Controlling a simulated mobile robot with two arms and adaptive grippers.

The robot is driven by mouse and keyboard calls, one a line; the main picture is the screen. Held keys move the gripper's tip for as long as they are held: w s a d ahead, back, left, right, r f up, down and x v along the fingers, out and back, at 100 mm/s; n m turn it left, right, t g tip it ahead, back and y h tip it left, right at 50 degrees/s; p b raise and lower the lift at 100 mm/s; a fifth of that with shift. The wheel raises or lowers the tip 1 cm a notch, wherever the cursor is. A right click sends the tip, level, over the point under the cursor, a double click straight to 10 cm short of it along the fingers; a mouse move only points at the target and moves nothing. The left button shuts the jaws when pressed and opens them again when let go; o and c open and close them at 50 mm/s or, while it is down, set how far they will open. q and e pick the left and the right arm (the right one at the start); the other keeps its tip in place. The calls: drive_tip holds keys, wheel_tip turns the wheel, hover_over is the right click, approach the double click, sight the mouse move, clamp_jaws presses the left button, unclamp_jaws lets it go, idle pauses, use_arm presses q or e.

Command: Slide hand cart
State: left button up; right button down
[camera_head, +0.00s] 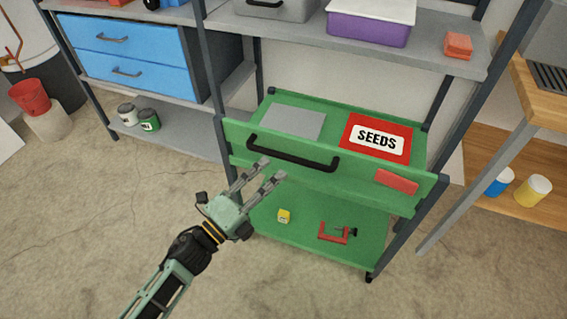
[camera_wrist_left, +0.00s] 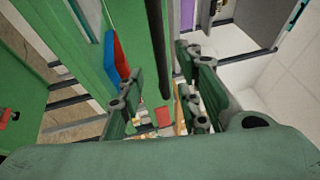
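The green hand cart (camera_head: 236,134) stands under the shelf, with a black bar handle (camera_head: 300,160) across its front panel. Its top tray carries a red "SEEDS" box (camera_head: 350,125) and a flat grey item (camera_head: 292,122). My left gripper (camera_head: 272,170) is open and empty, in front of the left half of the handle, with its fingertips close to the bar. In the left wrist view the dark handle (camera_wrist_left: 156,50) shows between the two spread fingers (camera_wrist_left: 160,95); contact cannot be told. My right gripper is not in view.
A yellow block (camera_head: 284,216) and a red clamp (camera_head: 335,233) lie on the cart's lower tray. Shelf posts stand on both sides of the cart. A wooden table (camera_head: 540,110) is at right. The floor (camera_head: 80,230) in front is clear.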

use_arm(q)
drive_tip(key=shift+v, duration=2.2)
